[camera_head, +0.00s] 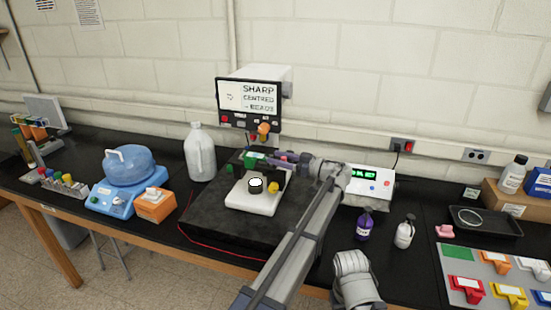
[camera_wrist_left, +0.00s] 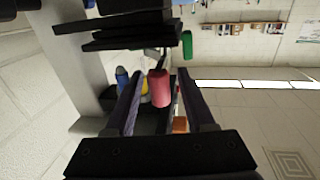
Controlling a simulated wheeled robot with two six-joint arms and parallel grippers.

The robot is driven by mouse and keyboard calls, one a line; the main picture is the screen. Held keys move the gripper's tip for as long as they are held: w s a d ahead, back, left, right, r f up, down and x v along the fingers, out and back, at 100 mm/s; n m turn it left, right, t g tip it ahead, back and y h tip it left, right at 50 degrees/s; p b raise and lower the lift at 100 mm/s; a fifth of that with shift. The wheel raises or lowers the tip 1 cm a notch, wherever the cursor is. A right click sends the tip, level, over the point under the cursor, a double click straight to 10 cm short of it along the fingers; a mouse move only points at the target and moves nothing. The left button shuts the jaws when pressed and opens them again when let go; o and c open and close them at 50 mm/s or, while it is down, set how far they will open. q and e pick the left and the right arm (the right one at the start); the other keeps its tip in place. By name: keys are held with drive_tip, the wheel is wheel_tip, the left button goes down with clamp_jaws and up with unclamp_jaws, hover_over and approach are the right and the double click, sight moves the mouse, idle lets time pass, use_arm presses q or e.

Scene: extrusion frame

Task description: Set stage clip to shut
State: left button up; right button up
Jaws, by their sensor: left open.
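The microscope has a white stage base (camera_head: 250,203) with a round pale-topped piece (camera_head: 256,185) on it, and a yellow knob (camera_head: 273,188) beside that. My left gripper (camera_head: 284,157) is at the right of the microscope's upper body, below the screen. In the left wrist view its two dark purple fingers (camera_wrist_left: 159,73) are open, with a red cylinder (camera_wrist_left: 160,88) showing between them; I cannot tell whether they touch it. A green cylinder (camera_wrist_left: 187,45) is just beyond. I cannot make out which part is the stage clip, or its position.
A screen (camera_head: 249,100) stands above the stage. The microscope is on a dark slab (camera_head: 208,220). A white jug (camera_head: 200,152) stands left, a white box with a green display (camera_head: 369,186) right. A purple bottle (camera_head: 364,224) and a white bottle (camera_head: 404,232) stand near my arm.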

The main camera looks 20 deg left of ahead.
use_arm(q)
drive_tip(key=v, duration=0.6)
drive_tip(key=shift+d, duration=0.25)
